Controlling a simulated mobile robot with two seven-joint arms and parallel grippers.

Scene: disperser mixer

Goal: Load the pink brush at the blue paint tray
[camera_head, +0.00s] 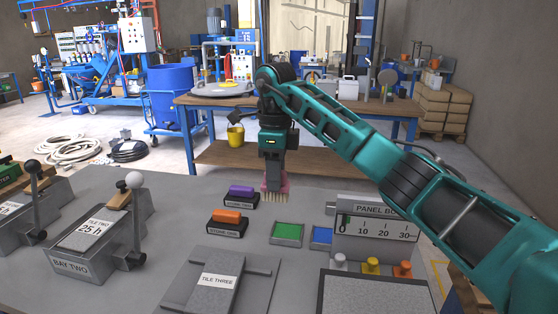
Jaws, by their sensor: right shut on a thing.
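My right gripper (275,180) is shut on the pink brush (284,187). The brush hangs upright with its pale bristles pointing down, above the grey table. The gripper's fingers hide part of the brush. The blue paint tray (321,236) lies on the table to the right of and nearer than the brush, beside the panel box. A green paint tray (287,233) lies just left of the blue one, below the brush in the picture. The bristles appear apart from both trays. My left gripper is not in view.
The panel box (377,211) with a scale stands right of the blue tray, with small knobs in front. Purple (241,191) and orange (227,216) blocks sit on dark stands at left. A tile plate (219,281) lies in front, and the bay two lever fixture (96,239) stands left.

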